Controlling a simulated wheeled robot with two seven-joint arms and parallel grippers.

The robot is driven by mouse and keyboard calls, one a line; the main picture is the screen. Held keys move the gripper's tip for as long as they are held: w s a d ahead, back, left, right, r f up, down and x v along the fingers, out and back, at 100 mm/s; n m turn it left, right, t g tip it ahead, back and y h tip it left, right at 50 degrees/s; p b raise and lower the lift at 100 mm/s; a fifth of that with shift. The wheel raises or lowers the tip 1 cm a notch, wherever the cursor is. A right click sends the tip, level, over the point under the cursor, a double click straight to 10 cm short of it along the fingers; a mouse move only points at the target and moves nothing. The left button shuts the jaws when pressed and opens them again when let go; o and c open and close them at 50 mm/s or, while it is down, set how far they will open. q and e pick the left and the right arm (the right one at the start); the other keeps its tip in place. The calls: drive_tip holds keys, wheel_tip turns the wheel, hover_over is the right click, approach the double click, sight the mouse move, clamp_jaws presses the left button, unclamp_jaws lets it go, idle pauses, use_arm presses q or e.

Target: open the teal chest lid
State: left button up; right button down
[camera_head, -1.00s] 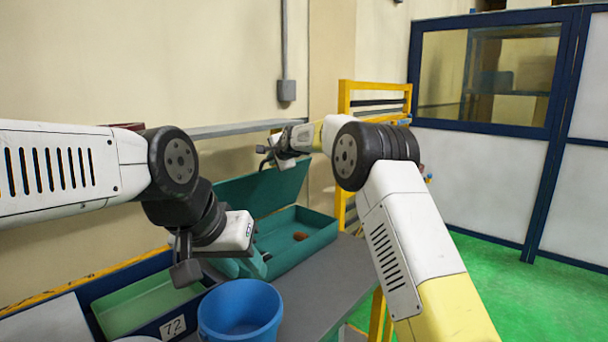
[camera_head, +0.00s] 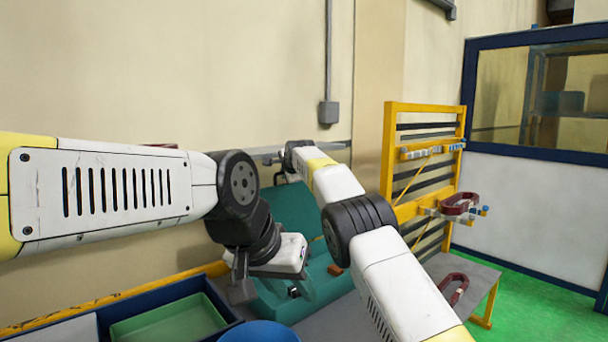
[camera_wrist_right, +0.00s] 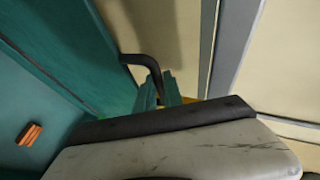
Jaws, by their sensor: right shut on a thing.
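The teal chest stands on the grey bench. Its lid (camera_head: 292,205) is raised and leans back toward the wall. The chest's tray (camera_head: 342,283) is open, with a small orange-brown piece (camera_head: 336,270) inside. In the right wrist view the lid (camera_wrist_right: 75,50) fills the upper left, and its black handle (camera_wrist_right: 145,62) ends between the fingers of my right gripper (camera_wrist_right: 159,90), which is shut on it. In the head view my right arm hides much of the lid and the right gripper. My left gripper (camera_head: 292,288) is open and empty in front of the chest.
A blue bin with a green tray (camera_head: 165,320) stands left of the chest, and a blue bucket (camera_head: 260,332) stands in front. A yellow rack (camera_head: 425,165) stands behind on the right. A dark red ring (camera_head: 454,288) lies on the bench's right part.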

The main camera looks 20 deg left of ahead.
drive_tip(key=shift+w+d, duration=0.1)
drive_tip(key=c, duration=1.5)
unclamp_jaws()
drive_tip(key=shift+s+d+r, duration=0.1)
drive_tip(key=shift+s+r, duration=0.15)
drive_tip(key=shift+s, duration=0.1)
drive_tip(key=v, duration=0.7)
drive_tip(key=shift+d+f, duration=0.1)
